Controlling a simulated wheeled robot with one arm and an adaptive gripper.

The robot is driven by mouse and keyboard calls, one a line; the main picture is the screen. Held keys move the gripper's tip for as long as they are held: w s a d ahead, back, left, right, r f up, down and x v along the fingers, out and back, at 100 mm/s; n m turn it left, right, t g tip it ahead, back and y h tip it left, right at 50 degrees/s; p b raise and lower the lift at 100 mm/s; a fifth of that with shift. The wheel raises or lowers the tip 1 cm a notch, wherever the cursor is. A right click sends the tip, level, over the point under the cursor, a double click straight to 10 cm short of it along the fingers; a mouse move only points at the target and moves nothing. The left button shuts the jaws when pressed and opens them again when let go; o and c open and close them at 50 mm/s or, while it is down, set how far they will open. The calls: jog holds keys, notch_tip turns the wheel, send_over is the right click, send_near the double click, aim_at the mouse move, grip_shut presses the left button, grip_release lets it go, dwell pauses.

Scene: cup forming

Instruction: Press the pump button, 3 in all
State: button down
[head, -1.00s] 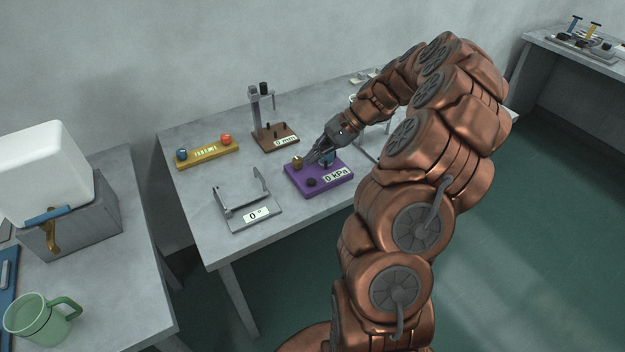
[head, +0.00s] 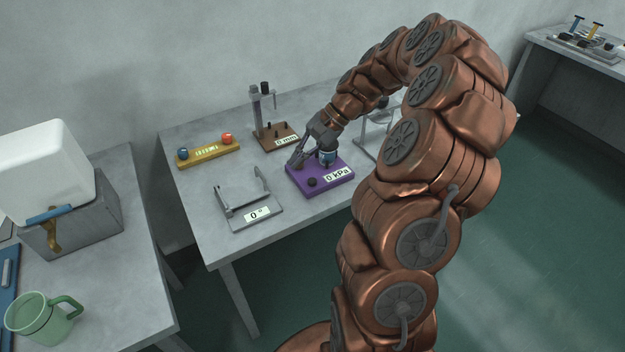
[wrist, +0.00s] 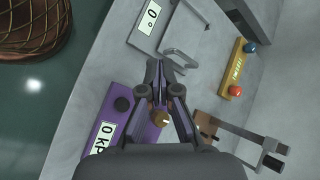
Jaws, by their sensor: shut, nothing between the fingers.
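The purple pump base (head: 335,170) sits on the grey table, with a display reading 0 kPa (head: 337,175). A black knob (head: 311,182) is at its front; it also shows in the wrist view (wrist: 122,104). A blue-and-dark cylinder (head: 327,157) stands at its back. A brass knob (wrist: 160,118) shows between my finger links in the wrist view; the gripper hides it in the head view. I cannot tell which knob is the pump button. My gripper (head: 295,164) is shut and empty, over the base's left side; its tips (wrist: 161,64) show no clear contact.
An angle gauge reading 0° (head: 250,213) stands at the front left. A yellow block with blue and red balls (head: 208,154) lies at the back left. A brown-based mm stand (head: 276,138) is close behind, and a metal frame stands right of the base.

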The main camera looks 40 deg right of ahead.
jog(key=s+a+r+n+g+h, duration=0.2)
jog(key=s+a+n, duration=0.2)
jog(key=s+a, duration=0.35)
jog(key=s+a+r+n+g+h, duration=0.25)
jog(key=s+a, duration=0.35)
jog(key=a, duration=0.3)
jog(key=s+d+f+n+h, duration=0.1)
jog(key=s+n+h, duration=0.2)
jog(key=s, duration=1.2)
jog(key=shift+s+n+h, duration=0.35)
jog(key=shift+s+n, duration=0.05)
jog(key=shift+n, duration=0.65)
jog(key=shift+d+f, duration=0.1)
jog(key=shift+d, duration=0.1)
